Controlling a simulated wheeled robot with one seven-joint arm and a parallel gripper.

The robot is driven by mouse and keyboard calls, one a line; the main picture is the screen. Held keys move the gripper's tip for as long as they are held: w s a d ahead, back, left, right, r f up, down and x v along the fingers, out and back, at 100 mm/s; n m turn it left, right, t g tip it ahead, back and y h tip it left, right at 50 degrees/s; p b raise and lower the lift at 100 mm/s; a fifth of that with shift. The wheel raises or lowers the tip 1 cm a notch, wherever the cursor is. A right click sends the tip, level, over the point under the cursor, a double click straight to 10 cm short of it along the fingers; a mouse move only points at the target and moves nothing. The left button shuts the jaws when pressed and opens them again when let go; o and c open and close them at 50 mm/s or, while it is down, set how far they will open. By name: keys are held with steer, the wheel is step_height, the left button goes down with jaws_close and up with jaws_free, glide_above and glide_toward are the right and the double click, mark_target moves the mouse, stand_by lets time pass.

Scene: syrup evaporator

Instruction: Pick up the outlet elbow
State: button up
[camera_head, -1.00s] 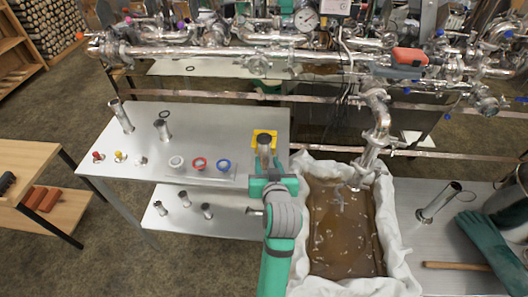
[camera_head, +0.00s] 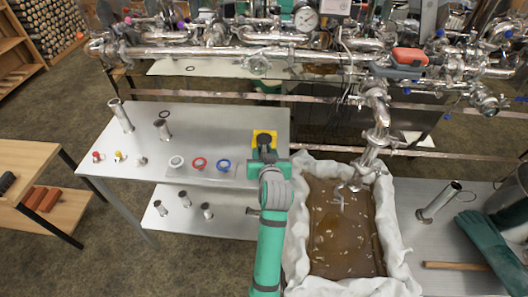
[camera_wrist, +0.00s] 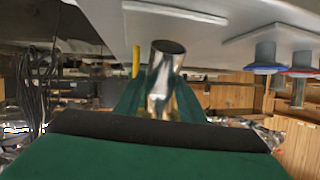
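A shiny metal tube piece, which I take to be the outlet elbow (camera_head: 265,139), stands on a yellow pad (camera_head: 274,134) near the right edge of the left steel table. My gripper (camera_head: 265,152) is at this piece, reaching in low from the front and hiding much of it. In the wrist view, which looks upside down, the metal elbow (camera_wrist: 163,72) lies between the two green fingers of my gripper (camera_wrist: 160,92). The fingers lie close along both of its sides. I cannot tell whether they press on it.
Left of my gripper, a tray holds white, red and blue ringed parts (camera_head: 199,164). Metal tubes (camera_head: 121,115) stand farther left. A cloth-lined tub (camera_head: 399,245) of brown liquid is close on the right. A pipe assembly (camera_head: 210,50) runs across the back.

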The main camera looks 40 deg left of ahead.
steer(key=c, duration=0.8)
steer(key=shift+o, duration=0.2)
steer(key=shift+r, duration=0.1)
